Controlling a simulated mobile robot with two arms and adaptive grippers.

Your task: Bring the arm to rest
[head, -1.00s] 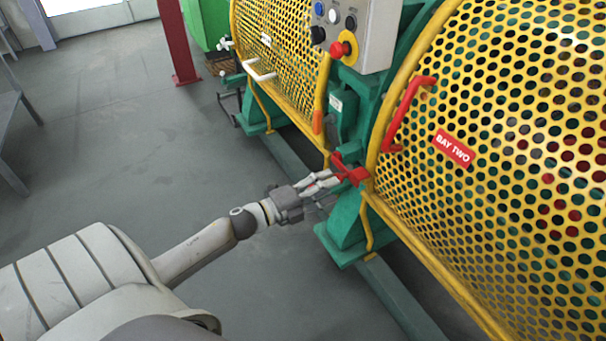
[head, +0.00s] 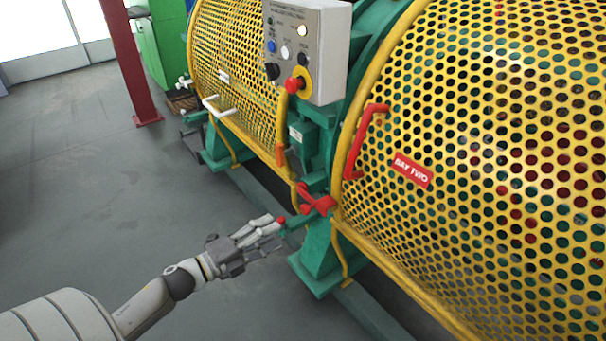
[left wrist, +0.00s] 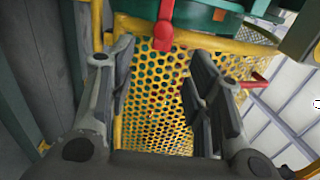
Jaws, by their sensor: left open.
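My left gripper (head: 268,229) is open and empty, with its arm reaching in from the lower left. Its fingertips are left of and a little below the red latch (head: 318,203) at the lower edge of the yellow guard. A small red knob (head: 281,219) shows right by the fingertips; I cannot tell whether they touch. In the left wrist view the two fingers of my left gripper (left wrist: 163,90) stand apart with nothing between them. A red lever with a rounded end (left wrist: 164,30) shows beyond them at the top. My right gripper is not in view.
The perforated yellow BAY TWO guard (head: 480,150) with a red handle (head: 367,140) fills the right. A control box (head: 307,50) stands above the latch. A second yellow guard (head: 235,70) and a red post (head: 128,60) stand farther back. The grey floor (head: 90,190) at left is clear.

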